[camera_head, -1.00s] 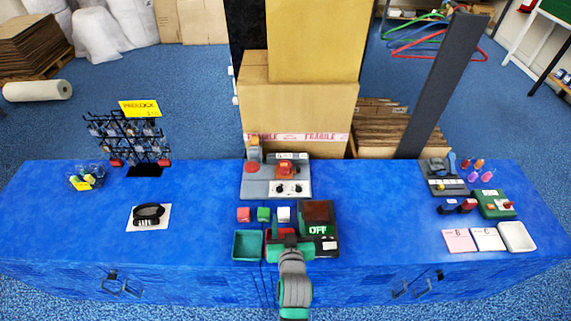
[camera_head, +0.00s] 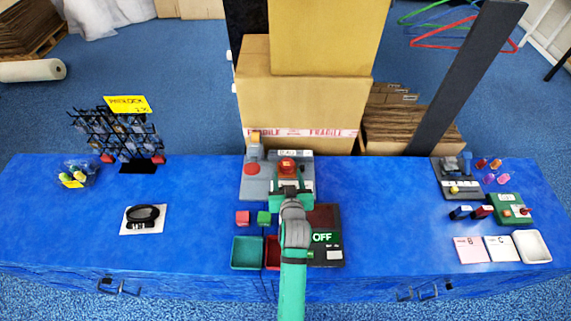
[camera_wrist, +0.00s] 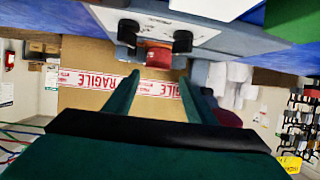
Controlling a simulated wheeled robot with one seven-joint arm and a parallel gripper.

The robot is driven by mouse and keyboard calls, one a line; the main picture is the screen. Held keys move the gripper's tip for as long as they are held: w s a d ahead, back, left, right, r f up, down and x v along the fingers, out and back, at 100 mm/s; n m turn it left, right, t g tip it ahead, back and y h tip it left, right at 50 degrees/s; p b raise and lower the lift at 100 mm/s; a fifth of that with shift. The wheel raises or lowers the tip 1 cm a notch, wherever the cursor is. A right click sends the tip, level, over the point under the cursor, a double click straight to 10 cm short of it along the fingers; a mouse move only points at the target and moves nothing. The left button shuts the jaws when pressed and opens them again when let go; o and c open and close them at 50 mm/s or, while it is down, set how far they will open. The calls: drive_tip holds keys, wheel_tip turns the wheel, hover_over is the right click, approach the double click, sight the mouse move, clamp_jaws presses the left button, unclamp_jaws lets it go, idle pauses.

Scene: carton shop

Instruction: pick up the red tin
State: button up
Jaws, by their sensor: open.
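A red tin (camera_head: 287,166) stands on the grey station (camera_head: 250,190) at the back middle of the blue bench. In the wrist view, which looks upside down, the red tin (camera_wrist: 158,57) shows beyond the fingertips, beside two dark knobs on the station's pale plate. My gripper (camera_head: 290,187) reaches over the station's front edge, just in front of the tin. Its two green fingers are apart with nothing between them (camera_wrist: 157,82). My gripper and arm hide part of the station's front plate.
A red cube (camera_head: 242,218) and a green cube (camera_head: 264,218) lie left of my arm, with a green tray (camera_head: 247,253) in front. An OFF panel (camera_head: 325,250) is right of my arm. Large cartons (camera_head: 300,105) stand behind the bench.

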sight(287, 166)
drive_tip(key=shift+w+d+f, duration=0.15)
drive_tip(key=shift+w+f, duration=0.15)
drive_tip(key=shift+w, duration=0.2)
drive_tip(key=shift+x, duration=2.75)
drive_tip(key=shift+f, duration=0.1)
drive_tip(key=c, duration=0.9)
drive_tip(key=shift+c, duration=0.4)
